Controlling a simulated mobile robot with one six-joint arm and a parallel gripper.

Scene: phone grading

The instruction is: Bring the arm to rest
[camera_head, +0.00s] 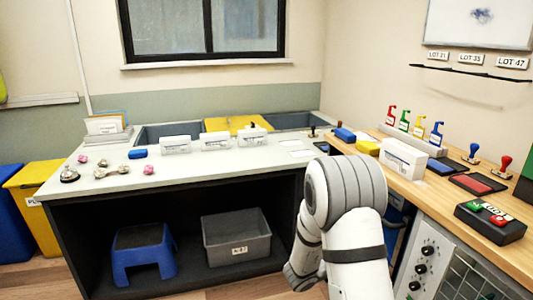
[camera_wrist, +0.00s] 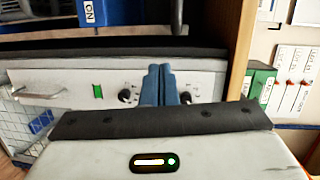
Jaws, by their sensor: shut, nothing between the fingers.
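In the wrist view my gripper (camera_wrist: 159,85) has its two blue-grey fingers together, with nothing between them. Behind the fingers is a pale panel (camera_wrist: 75,88) with dark knobs and a small green square. In the head view my white arm stands at the lower middle, in front of the gap between the pale table (camera_head: 220,170) and the wooden counter (camera_head: 440,198). My gripper itself does not show in the head view.
On the counter are a white box (camera_head: 403,158), a red ink pad (camera_head: 477,184), stamps and a dark button box (camera_head: 490,222). Under the table are a blue stool (camera_head: 143,252) and a grey crate (camera_head: 207,237). A yellow bin (camera_head: 35,187) stands at the left.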

